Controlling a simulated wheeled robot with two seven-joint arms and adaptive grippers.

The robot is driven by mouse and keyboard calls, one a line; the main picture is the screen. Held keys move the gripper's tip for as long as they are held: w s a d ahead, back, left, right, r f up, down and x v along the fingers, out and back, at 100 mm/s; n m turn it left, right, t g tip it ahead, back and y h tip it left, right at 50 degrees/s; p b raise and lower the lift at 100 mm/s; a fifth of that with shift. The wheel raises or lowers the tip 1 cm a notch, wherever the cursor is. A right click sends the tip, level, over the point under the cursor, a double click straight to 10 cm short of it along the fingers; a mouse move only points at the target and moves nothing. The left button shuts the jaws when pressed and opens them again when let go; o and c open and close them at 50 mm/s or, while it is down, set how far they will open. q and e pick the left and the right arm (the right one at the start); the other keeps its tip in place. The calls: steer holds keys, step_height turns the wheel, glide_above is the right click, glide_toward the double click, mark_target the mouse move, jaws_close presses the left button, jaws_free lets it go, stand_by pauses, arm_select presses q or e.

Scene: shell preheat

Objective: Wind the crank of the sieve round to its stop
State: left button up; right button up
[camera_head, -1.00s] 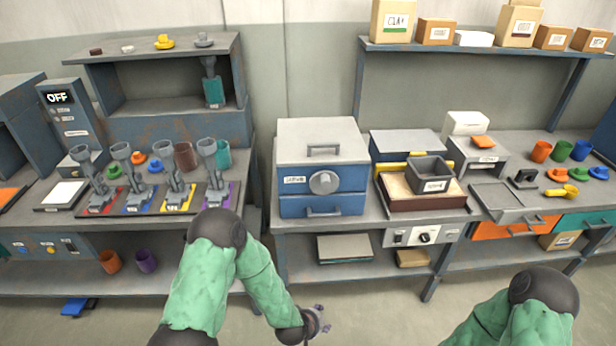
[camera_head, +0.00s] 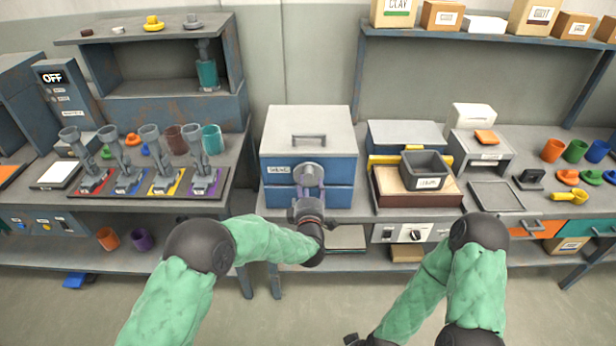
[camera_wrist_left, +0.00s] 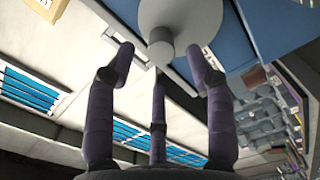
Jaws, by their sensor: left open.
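The sieve (camera_head: 279,170) is a blue box with a grey lid in the middle of the bench in the head view. Its crank (camera_head: 310,171) is a round grey disc on the front face, partly hidden by my left gripper (camera_head: 309,187). In the left wrist view the crank disc (camera_wrist_left: 190,12) carries a short round knob (camera_wrist_left: 160,46). My left gripper (camera_wrist_left: 161,62) is open, its fingers spread on either side of the knob, with visible gaps. My right gripper (camera_head: 366,341) is only partly in view at the bottom edge, low and away from the sieve.
A wooden tray (camera_head: 385,197) with a grey bin (camera_head: 426,169) stands right of the sieve. A control panel (camera_head: 400,234) is below it on the bench front. The left bench (camera_head: 48,211) holds several grey tools on coloured pads. Open floor (camera_head: 290,310) lies in front.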

mark_target(309, 178)
arm_select(q)
steer(key=w+b, duration=0.1)
steer(key=w, duration=0.4)
steer(key=shift+w, duration=0.4)
jaws_close()
